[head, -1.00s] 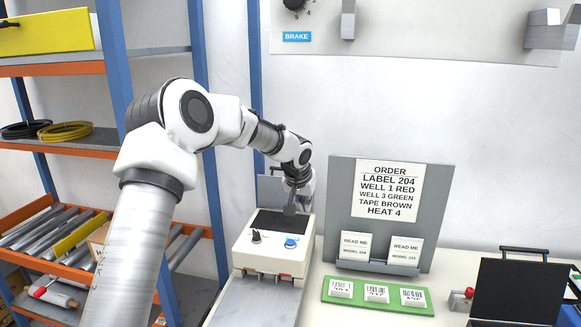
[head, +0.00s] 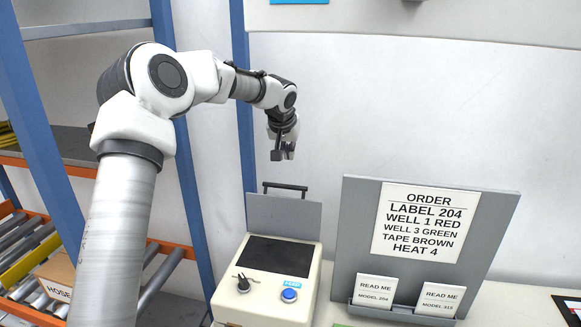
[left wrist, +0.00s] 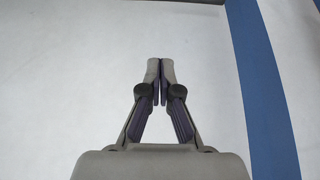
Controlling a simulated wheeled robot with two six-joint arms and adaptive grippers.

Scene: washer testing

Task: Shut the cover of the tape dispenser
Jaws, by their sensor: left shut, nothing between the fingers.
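The tape dispenser (head: 264,285) is a cream box with a black top panel, a dark knob and a blue button on its front. Its grey cover (head: 284,216) stands upright at the back edge, open, with a dark handle (head: 285,187) along its top. My left gripper (head: 283,155) is above the cover and its handle, apart from them. My right gripper is not in view.
A grey board (head: 345,240) with an order sheet (head: 428,222) and two read-me cards stands right of the dispenser. A shelf rack with blue posts (head: 45,120) and rollers is at the left.

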